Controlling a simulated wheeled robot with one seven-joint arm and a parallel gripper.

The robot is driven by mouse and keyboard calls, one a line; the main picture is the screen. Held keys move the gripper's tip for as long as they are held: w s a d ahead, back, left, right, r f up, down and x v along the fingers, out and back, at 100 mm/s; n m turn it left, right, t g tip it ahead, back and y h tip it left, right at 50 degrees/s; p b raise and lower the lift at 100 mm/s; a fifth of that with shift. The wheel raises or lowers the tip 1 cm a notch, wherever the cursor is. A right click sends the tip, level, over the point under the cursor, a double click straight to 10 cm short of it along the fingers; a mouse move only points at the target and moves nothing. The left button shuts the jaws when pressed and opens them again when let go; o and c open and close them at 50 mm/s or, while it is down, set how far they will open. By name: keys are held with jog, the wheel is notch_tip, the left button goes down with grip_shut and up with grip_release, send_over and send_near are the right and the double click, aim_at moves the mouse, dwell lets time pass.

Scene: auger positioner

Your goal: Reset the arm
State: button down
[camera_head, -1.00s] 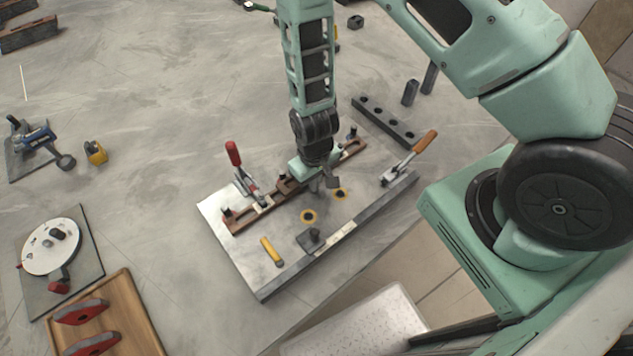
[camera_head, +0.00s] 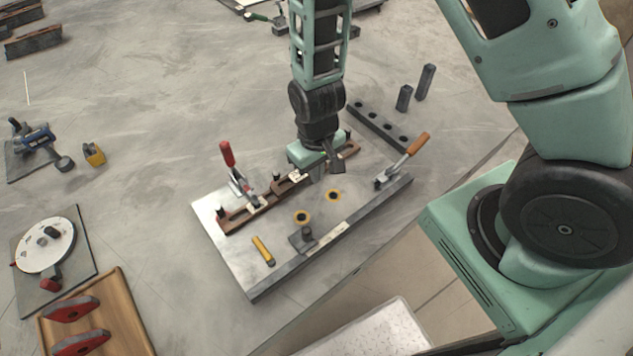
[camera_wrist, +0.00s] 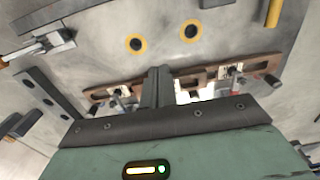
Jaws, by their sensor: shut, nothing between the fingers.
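My gripper (camera_head: 318,170) hangs over the back part of a metal fixture plate (camera_head: 265,277) in the head view. Its fingers are shut with nothing between them; they also show shut in the wrist view (camera_wrist: 157,88). A brown slotted bar (camera_head: 262,204) lies along the plate's back side, partly hidden by my gripper. In the wrist view the bar (camera_wrist: 205,75) passes behind the fingers. Two yellow-ringed holes, one nearer (camera_head: 302,218) and one farther (camera_head: 333,195), lie in front of my gripper. I cannot tell whether the fingertips touch anything.
A red-handled clamp (camera_head: 230,160) stands left of my gripper, an orange-handled clamp (camera_head: 410,152) to the right. A yellow piece (camera_head: 263,250) is on the plate.

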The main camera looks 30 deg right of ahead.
jog(key=shift+r, duration=1.15)
jog(key=s+a+r+n+y, duration=0.1)
jog(key=s+a+r, duration=0.2)
jog(key=r, duration=0.3)
jog(key=s+a+r+n, duration=0.1)
jog(key=s+a+r, duration=0.2)
jog(key=a+r, duration=0.15)
jog(key=s+d+r+n+b, duration=0.1)
jog(key=s+r+n, duration=0.2)
jog(key=s+r, duration=0.6)
jog(key=shift+s+r+n, duration=0.15)
jog(key=shift+s+n, duration=0.15)
